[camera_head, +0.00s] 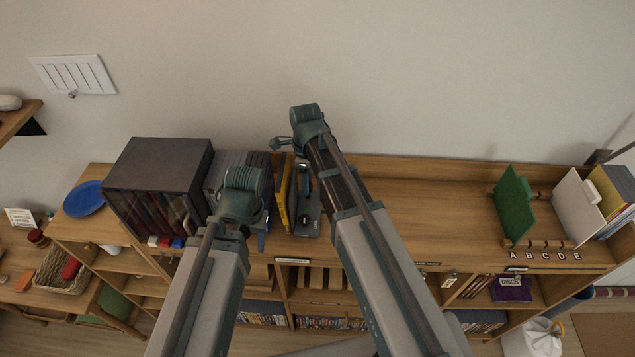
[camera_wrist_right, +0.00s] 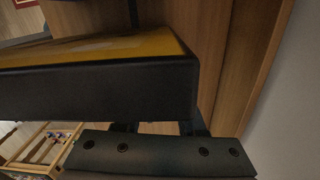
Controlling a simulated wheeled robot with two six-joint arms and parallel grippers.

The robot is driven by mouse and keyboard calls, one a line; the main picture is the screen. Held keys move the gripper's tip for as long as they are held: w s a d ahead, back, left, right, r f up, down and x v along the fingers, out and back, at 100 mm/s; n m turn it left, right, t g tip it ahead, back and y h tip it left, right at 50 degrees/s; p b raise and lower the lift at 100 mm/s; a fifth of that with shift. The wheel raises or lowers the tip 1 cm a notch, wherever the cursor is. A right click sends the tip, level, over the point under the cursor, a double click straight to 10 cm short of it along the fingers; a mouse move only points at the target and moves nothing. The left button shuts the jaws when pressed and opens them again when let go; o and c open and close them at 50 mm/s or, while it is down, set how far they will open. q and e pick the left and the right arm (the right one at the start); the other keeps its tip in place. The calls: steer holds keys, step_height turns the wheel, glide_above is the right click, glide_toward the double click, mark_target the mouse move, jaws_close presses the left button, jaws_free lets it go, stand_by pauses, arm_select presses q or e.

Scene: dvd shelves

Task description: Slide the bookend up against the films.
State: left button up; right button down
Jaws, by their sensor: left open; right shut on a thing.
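The grey bookend (camera_head: 311,222) stands on the shelf top in the head view, just right of the row of films. A yellow film (camera_head: 283,196) stands at the right end of that row, close beside the bookend; I cannot tell whether they touch. My right gripper (camera_head: 303,192) reaches down from above and is shut on the bookend. In the right wrist view, a dark case with a yellow face (camera_wrist_right: 110,92) lies close to a dark bolted part of my gripper. My left gripper (camera_head: 261,238) is open near the films' front; its fingers are mostly hidden by its own wrist.
A dark box (camera_head: 165,165) stands left of the films, with a blue plate (camera_head: 85,198) beyond it. The shelf top (camera_head: 430,200) is clear right of the bookend, up to a green panel (camera_head: 514,205) and a white panel (camera_head: 577,205). The wall is close behind.

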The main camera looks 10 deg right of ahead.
steer(key=shift+d, duration=0.15)
steer(key=c, duration=0.5)
jaws_free()
step_height(320, 180, up, 14)
steer(key=p, duration=1.3)
steer(key=shift+w+p, duration=0.2)
steer(key=shift+p, duration=0.2)
steer(key=shift+d+f, duration=0.1)
steer(key=shift+f, duration=0.05)
